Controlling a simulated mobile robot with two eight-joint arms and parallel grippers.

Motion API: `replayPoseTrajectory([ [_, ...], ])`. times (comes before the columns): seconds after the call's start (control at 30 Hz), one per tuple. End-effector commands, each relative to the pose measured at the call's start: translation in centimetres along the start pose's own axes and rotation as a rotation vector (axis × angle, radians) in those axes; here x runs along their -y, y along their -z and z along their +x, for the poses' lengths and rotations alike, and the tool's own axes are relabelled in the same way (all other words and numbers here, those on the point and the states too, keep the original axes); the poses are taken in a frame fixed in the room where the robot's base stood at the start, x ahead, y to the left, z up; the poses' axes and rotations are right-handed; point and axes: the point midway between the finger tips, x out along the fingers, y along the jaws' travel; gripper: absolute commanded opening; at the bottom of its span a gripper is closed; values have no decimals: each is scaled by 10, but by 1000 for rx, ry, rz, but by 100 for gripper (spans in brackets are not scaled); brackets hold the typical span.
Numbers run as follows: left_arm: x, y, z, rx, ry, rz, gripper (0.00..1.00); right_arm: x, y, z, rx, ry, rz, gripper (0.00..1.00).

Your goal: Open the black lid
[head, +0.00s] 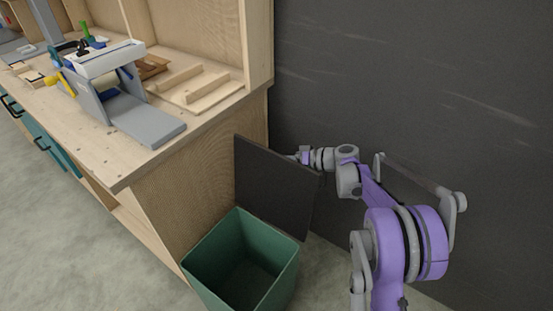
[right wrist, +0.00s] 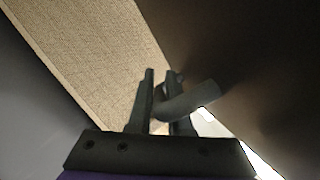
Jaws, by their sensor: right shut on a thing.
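The black lid (head: 275,185) stands tilted up, nearly upright, at the back edge of the green bin (head: 205,262). The bin's mouth is uncovered and its inside looks empty. My right arm reaches in from the right to the lid's far side, and the lid hides the fingers in the head view. In the right wrist view, my right gripper (right wrist: 160,78) is shut on a grey curved handle (right wrist: 192,102) beside the lid's dark surface (right wrist: 255,65). My left gripper is not in view.
A wooden workbench (head: 190,195) stands close against the bin's left side, with a grey and white stand (head: 110,85) and small tools on top. A dark wall (head: 420,80) rises behind my right arm. Open floor (head: 70,235) lies at the lower left.

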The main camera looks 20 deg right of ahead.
Motion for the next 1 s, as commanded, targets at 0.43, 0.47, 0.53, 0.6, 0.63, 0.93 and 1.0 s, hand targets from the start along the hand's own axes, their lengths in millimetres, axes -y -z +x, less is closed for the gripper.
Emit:
replayPoseTrajectory([
  [0.43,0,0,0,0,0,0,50,0,0,0,0,0,0,0],
  [0.47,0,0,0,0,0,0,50,0,0,0,0,0,0,0],
  [0.53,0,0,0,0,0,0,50,0,0,0,0,0,0,0],
  [0.6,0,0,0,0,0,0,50,0,0,0,0,0,0,0],
  [0.63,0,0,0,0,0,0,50,0,0,0,0,0,0,0],
  [0.93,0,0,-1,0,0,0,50,1,0,0,0,-1,-2,0],
  [1.0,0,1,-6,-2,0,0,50,8,-2,1,1,-7,-20,0],
])
